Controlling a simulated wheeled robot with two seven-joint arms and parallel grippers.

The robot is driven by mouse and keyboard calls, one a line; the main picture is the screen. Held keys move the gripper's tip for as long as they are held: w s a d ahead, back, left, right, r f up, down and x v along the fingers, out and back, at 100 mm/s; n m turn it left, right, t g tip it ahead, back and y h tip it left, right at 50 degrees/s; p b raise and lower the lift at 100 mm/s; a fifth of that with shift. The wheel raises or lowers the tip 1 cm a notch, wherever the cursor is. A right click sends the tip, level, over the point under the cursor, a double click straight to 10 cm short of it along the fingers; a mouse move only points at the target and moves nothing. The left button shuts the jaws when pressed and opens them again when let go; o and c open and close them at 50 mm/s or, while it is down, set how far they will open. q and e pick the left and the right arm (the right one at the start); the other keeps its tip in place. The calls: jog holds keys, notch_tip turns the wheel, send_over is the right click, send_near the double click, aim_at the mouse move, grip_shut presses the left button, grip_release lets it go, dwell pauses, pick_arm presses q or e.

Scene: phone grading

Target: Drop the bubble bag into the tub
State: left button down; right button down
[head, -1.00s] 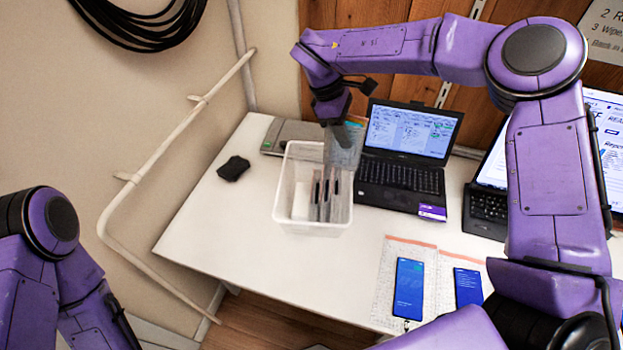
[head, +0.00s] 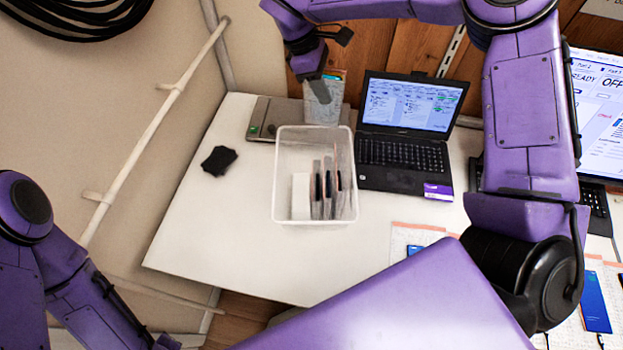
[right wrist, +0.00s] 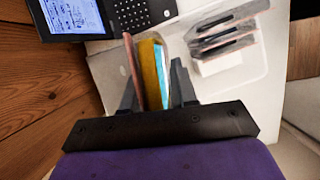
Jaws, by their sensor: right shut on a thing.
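My right gripper (head: 318,75) is shut on the bubble bag (head: 325,102), a translucent bag with a coloured top edge. In the head view it hangs upright just beyond the tub's back rim, apparently above the table. The right wrist view shows the bag (right wrist: 151,72) edge-on between the fingers, with pink, yellow and blue layers. The clear tub (head: 283,165) stands on the table, below and in front of the gripper. It holds several upright bagged dark phones (head: 327,185) and a white block. My left arm shows at lower left; its gripper is out of view.
A laptop (head: 405,150) stands right of the tub. A flat grey device (head: 268,118) lies behind it. A black crumpled item (head: 219,160) lies on the white table (head: 200,225) at left. Phones on bubble bags lie at right, partly hidden by my arm.

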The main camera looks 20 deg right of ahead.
aim_at(325, 124)
jog(key=f+b, duration=0.8)
jog(key=f, duration=0.1)
jog(key=shift+s+a+b, duration=0.1)
jog(key=shift+a+b, duration=0.1)
jog(key=shift+b, duration=0.1)
jog(key=shift+f+b, duration=1.5)
jog(key=shift+f, duration=1.4)
jog(key=c, duration=0.8)
grip_release()
jog(key=shift+s, duration=0.1)
jog(key=b+v, duration=0.1)
jog(key=v, duration=0.9)
jog(key=shift+r, duration=0.35)
